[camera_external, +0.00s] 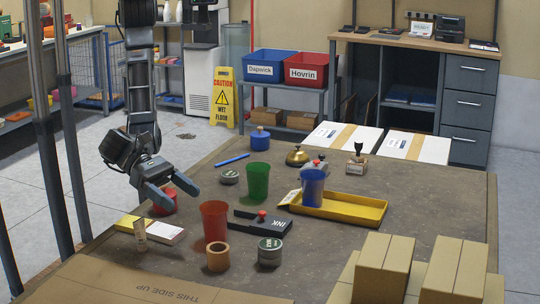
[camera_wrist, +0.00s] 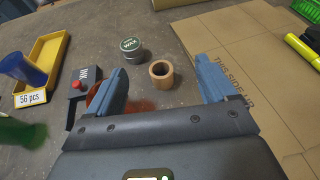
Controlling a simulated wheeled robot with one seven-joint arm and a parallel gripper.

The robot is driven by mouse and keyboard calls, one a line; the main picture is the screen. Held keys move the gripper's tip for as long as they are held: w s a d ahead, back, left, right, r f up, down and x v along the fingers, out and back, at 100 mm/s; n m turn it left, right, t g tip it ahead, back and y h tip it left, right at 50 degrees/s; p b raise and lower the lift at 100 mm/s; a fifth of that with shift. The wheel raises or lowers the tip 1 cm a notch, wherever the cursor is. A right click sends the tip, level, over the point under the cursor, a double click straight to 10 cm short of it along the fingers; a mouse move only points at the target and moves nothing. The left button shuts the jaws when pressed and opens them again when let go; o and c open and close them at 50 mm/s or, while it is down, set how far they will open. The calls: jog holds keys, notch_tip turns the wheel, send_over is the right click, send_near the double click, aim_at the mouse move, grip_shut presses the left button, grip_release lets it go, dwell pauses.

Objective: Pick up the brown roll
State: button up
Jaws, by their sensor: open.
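The brown roll (camera_external: 218,256) is a short tan ring standing on its end on the grey-brown table, near the front edge of the external view. In the wrist view the brown roll (camera_wrist: 161,74) lies beyond my fingertips, between their lines, with its dark hollow facing up. My gripper (camera_external: 163,200) is open and empty, above the table, left of and behind the roll in the external view. In the wrist view my gripper (camera_wrist: 160,82) shows both blue-grey fingers spread apart. The roll is apart from both fingers.
A grey tin (camera_external: 270,252) stands close beside the roll. A red cup (camera_external: 214,222) stands just behind it and is partly hidden by a finger in the wrist view. An ink pad (camera_external: 276,226), green cup (camera_external: 258,182) and yellow tray (camera_external: 345,210) lie beyond. Flat cardboard (camera_external: 150,285) lies in front.

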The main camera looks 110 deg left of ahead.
jog(key=w+y, duration=0.1)
jog(key=w, duration=0.1)
send_near(212, 245)
jog(key=b+x, duration=0.1)
jog(key=x, duration=0.1)
jog(key=shift+w+d+f, duration=0.1)
jog(key=shift+w+f, duration=0.1)
jog(key=shift+f, duration=0.1)
jog(key=shift+w, duration=0.55)
jog(key=shift+x, duration=3.2)
jog(key=shift+c, duration=0.4)
jog(key=c, duration=1.1)
